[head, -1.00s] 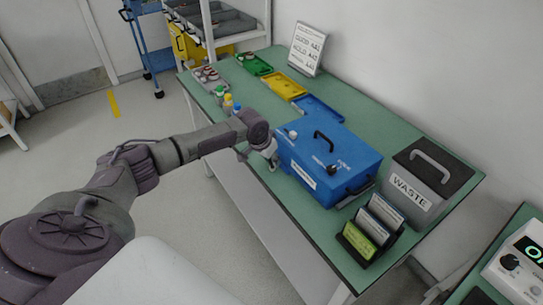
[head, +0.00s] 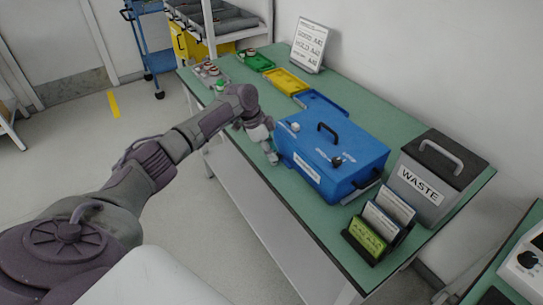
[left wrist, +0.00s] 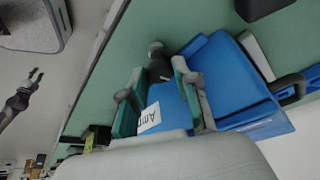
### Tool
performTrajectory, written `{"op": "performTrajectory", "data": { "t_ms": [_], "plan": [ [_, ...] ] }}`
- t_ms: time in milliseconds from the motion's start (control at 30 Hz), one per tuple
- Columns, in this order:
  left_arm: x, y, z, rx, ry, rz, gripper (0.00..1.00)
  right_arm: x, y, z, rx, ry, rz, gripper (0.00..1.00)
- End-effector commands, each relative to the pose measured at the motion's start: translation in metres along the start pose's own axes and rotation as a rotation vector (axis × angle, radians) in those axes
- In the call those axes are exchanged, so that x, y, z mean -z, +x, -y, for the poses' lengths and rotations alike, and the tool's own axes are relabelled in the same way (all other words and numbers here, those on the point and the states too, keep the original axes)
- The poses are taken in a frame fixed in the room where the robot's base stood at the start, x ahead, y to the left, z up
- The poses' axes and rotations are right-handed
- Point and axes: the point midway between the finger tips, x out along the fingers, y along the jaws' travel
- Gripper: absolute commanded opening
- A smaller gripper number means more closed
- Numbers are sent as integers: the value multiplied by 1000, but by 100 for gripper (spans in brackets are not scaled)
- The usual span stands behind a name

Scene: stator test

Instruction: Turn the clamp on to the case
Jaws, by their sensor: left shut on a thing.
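The blue case (head: 330,155) stands on the green bench, with a black carry handle, a white knob and a black knob on its lid. My left gripper (head: 272,157) is at the case's left end, pointing down beside it. In the left wrist view, the gripper's two teal-and-grey fingers (left wrist: 160,80) stand either side of a small grey and black piece, seemingly the clamp (left wrist: 158,62), near the blue case (left wrist: 235,75). I cannot tell whether this piece touches the case. A small dark arm end, seemingly my right gripper (left wrist: 36,75), shows at left; its jaws are too small to read.
A grey waste bin (head: 425,180) and a card rack (head: 378,228) stand right of the case. Blue (head: 322,103), yellow (head: 286,81) and green trays (head: 256,62) lie behind it. A sign (head: 309,43) leans at the wall. Bare bench lies along the front edge.

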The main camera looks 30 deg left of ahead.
Motion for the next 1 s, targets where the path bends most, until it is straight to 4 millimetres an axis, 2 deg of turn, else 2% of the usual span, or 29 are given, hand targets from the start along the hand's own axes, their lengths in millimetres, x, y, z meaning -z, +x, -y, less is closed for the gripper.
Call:
{"op": "performTrajectory", "data": {
  "t_ms": [33,300,933,967,1000],
  "plan": [
    [0,3,1,-10,27,-1,0,0,7,1,1,0,0,40],
    [0,2,1,-57,138,1,0,-1,17,2,2,1,0,40],
    [0,0,1,-73,178,2,0,-2,20,2,1,1,-1,40],
    [0,0,1,-73,178,2,36,-2,20,2,1,1,-1,40],
    [0,0,1,-73,177,2,42,-2,20,1,1,1,-1,40]
  ]
}}
